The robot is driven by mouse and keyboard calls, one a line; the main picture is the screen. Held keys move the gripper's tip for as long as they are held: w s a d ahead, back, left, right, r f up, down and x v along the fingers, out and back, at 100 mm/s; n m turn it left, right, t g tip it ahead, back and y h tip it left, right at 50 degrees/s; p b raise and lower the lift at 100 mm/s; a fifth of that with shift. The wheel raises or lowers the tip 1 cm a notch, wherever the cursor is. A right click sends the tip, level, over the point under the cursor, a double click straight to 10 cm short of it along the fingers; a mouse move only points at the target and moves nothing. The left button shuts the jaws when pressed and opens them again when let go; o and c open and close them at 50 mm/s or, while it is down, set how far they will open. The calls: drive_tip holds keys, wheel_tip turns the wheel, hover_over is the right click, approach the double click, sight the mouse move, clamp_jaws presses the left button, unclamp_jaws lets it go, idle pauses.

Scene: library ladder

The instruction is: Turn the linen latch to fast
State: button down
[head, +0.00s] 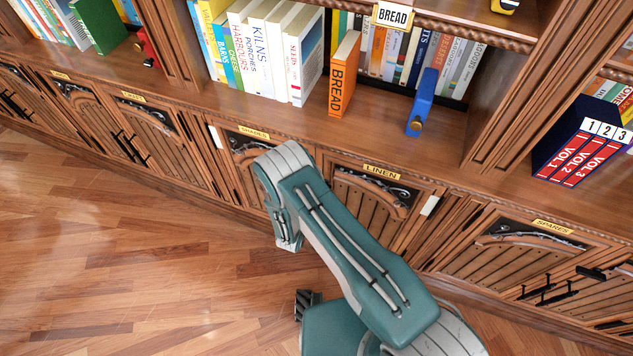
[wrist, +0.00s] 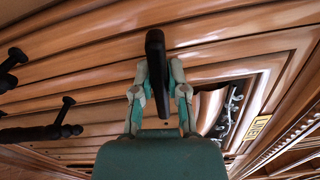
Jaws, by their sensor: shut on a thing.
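The linen door shows in the head view under its brass LINEN label (head: 382,171), partly covered by my arm. The label also shows in the wrist view (wrist: 257,128), turned on its side. In the wrist view a black bar-shaped latch (wrist: 155,48) stands across the boards of this door. My gripper (wrist: 158,90) is shut on the latch, with one finger on each side of it. In the head view the latch and my fingers are hidden behind my arm.
Black pull handles (wrist: 12,60) stick out at the left of the wrist view. Another door (head: 250,145) is left of the linen door, and a SPARES door (head: 530,250) is right. Shelves with books (head: 345,75) rise above. The wooden floor (head: 120,260) at left is clear.

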drive_tip(key=shift+a+f+n, duration=0.2)
drive_tip(key=shift+f+n, duration=0.05)
drive_tip(key=shift+n, duration=0.85)
drive_tip(key=shift+f, duration=0.1)
drive_tip(key=c, duration=0.7)
unclamp_jaws()
drive_tip(key=shift+o, duration=0.2)
drive_tip(key=shift+s, duration=0.35)
drive_tip(key=v, duration=1.1)
drive_tip(key=shift+a, duration=0.2)
drive_tip(key=shift+s, duration=0.1)
